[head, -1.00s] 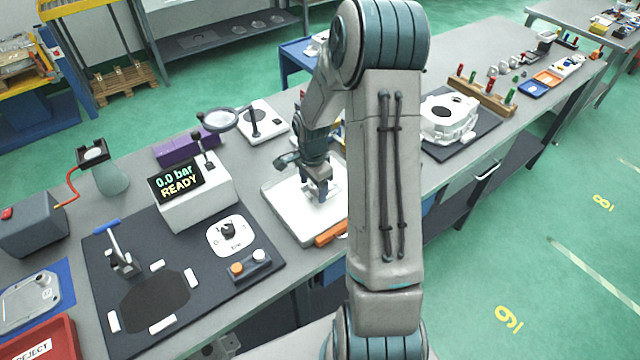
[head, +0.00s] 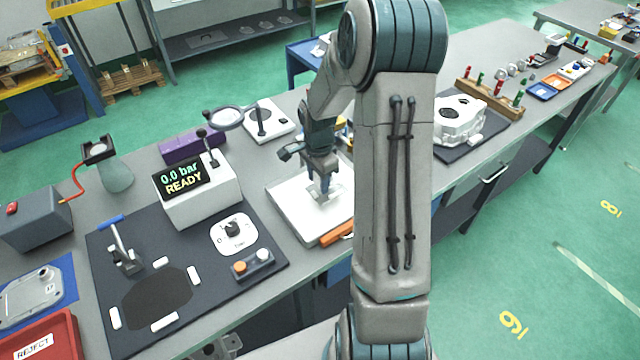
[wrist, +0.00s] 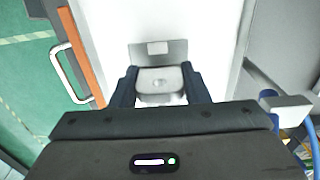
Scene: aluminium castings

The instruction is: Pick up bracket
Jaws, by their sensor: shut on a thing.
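The bracket (wrist: 160,80) is a grey metal piece with a flat flange and a rounded part with a hole. In the wrist view it sits between the two fingers of my gripper (wrist: 160,86), which are shut on it. In the head view my gripper (head: 322,176) is over the white tray (head: 296,218), with the grey bracket (head: 324,193) just below its fingers. I cannot tell from these views whether the bracket touches the tray. Part of the bracket is hidden by the fingers and the gripper body.
The pressure box (head: 200,195) reading READY stands left of the tray, on a dark mat with a clamp. A magnifier (head: 228,117) stands behind. A large white casting (head: 460,118) is at right.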

